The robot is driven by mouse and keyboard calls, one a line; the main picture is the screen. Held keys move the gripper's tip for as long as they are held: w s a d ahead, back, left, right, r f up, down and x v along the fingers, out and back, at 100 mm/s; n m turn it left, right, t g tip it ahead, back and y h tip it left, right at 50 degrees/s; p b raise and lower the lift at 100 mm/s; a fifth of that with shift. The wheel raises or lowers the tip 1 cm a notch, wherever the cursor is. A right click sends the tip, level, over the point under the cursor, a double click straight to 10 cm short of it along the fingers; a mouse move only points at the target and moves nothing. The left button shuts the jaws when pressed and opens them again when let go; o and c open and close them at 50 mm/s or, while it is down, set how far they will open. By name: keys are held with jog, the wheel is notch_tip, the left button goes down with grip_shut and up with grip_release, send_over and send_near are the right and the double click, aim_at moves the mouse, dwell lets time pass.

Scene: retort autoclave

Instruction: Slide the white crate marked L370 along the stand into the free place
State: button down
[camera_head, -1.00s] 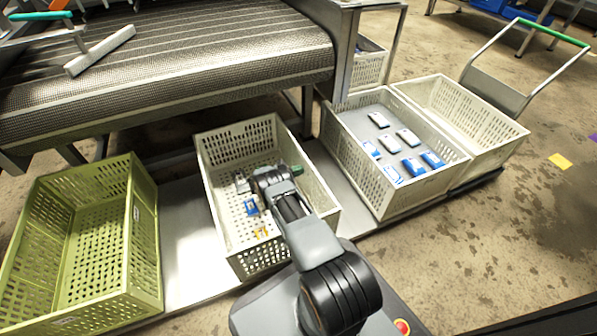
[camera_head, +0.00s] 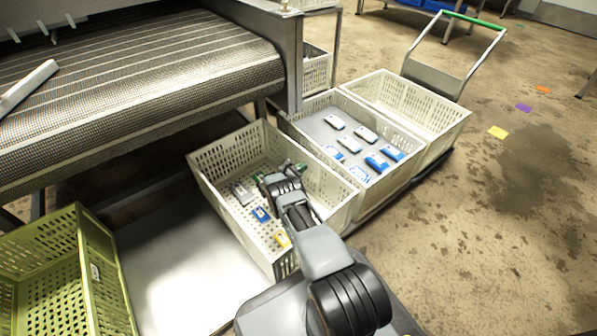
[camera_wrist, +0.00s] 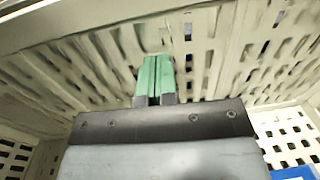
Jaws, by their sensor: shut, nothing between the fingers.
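A white slatted crate (camera_head: 215,210) stands on the metal stand (camera_head: 165,265), with several small packs inside. No L370 mark can be read on it. My gripper (camera_head: 296,168) reaches down into this crate near its right wall. In the wrist view my green fingertips (camera_wrist: 154,75) are together, with nothing between them, close to the slatted wall (camera_wrist: 215,60); whether they touch it I cannot tell. To the right, another white crate (camera_head: 395,178) holds several blue and white packs. The two crates now stand side by side with little or no visible gap.
A green crate (camera_head: 98,285) stands at the left, with bare stand between it and the white crate. An empty white crate (camera_head: 455,120) sits by the green-handled trolley (camera_head: 440,75) at right. A conveyor (camera_head: 150,85) overhangs behind.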

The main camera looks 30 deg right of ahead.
aim_at(309, 164)
jog(key=shift+w+d, duration=0.15)
jog(key=shift+d, duration=1.6)
jog(key=s+a, duration=0.1)
jog(key=a, duration=0.9)
jog(key=shift+s, duration=0.15)
jog(key=shift+a, duration=0.1)
